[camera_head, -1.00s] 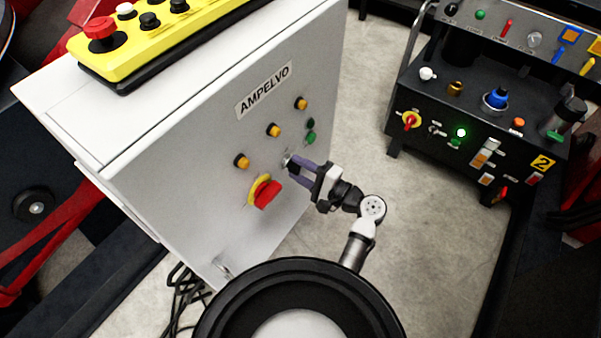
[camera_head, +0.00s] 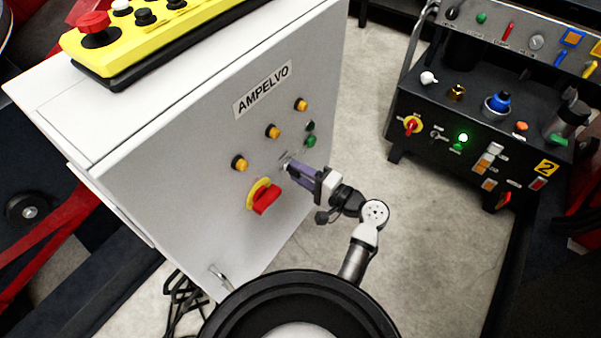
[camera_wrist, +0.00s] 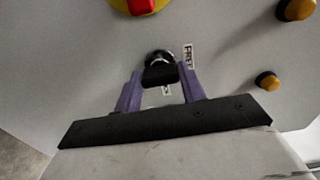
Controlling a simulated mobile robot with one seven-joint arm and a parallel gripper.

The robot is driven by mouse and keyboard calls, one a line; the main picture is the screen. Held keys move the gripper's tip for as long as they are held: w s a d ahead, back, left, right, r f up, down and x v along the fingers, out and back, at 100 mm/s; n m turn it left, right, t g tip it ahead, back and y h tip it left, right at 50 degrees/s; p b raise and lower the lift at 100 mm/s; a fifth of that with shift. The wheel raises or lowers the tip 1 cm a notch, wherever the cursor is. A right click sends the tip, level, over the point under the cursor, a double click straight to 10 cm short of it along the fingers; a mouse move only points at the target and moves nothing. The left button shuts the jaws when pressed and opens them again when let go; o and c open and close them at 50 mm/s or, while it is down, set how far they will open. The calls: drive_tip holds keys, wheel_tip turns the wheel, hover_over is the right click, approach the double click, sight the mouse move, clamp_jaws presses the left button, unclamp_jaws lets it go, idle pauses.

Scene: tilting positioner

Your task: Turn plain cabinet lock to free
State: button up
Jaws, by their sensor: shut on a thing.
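The plain cabinet lock (camera_wrist: 158,56) is a round silver collar on the pale grey cabinet front, with a black key head (camera_wrist: 160,77) standing out of it. In the wrist view, my gripper (camera_wrist: 160,80) has its two purple fingers on either side of the key head and is shut on it. A small label reading FREE (camera_wrist: 189,56) is just right of the lock. A second label (camera_wrist: 167,90) is mostly hidden behind the key. In the head view, my gripper (camera_head: 289,167) reaches the cabinet front and hides most of the lock.
A yellow control box (camera_head: 130,40) lies on top. A black panel (camera_head: 470,110) stands right, across open floor.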

drive_tip(key=o, duration=1)
drive_tip(key=b+v, duration=0.1)
drive_tip(key=v, duration=1.2)
drive_tip(key=shift+s+d, duration=0.25)
drive_tip(key=shift+d, duration=0.1)
